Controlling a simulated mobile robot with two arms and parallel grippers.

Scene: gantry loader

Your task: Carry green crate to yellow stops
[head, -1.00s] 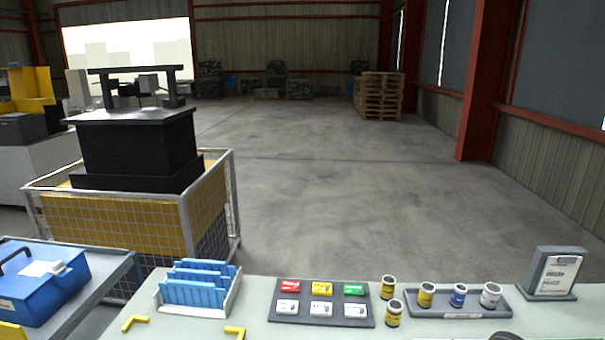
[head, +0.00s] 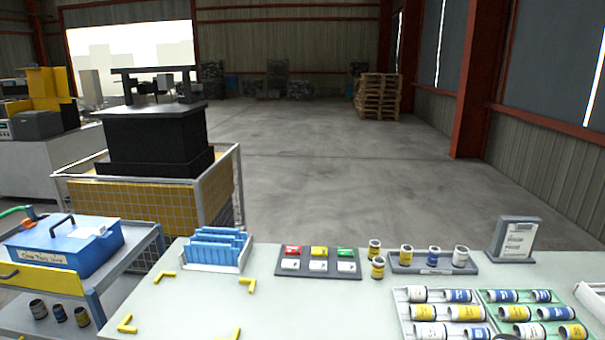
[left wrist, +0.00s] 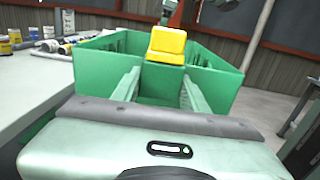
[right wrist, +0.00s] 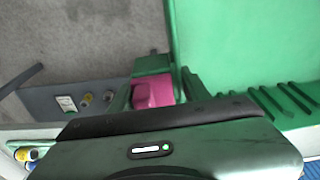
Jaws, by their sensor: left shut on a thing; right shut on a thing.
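The green crate (left wrist: 95,82) fills the middle of the left wrist view; its wall also shows in the right wrist view (right wrist: 240,45). My left gripper (left wrist: 161,76) is shut on the crate, with a yellow block (left wrist: 167,45) between and beyond its fingers. My right gripper (right wrist: 155,90) is shut on the crate's other part, with a pink block (right wrist: 153,92) between its fingers. The head view shows neither crate nor grippers. The yellow stops are corner pieces on the pale table, at back left (head: 164,275), back right (head: 247,285), front left (head: 127,324) and front right (head: 236,335). The area between them is bare.
A blue rack (head: 217,250) stands just behind the stops. A cart with a blue toolbox (head: 65,245) stands left, beside a mesh cage (head: 240,190).

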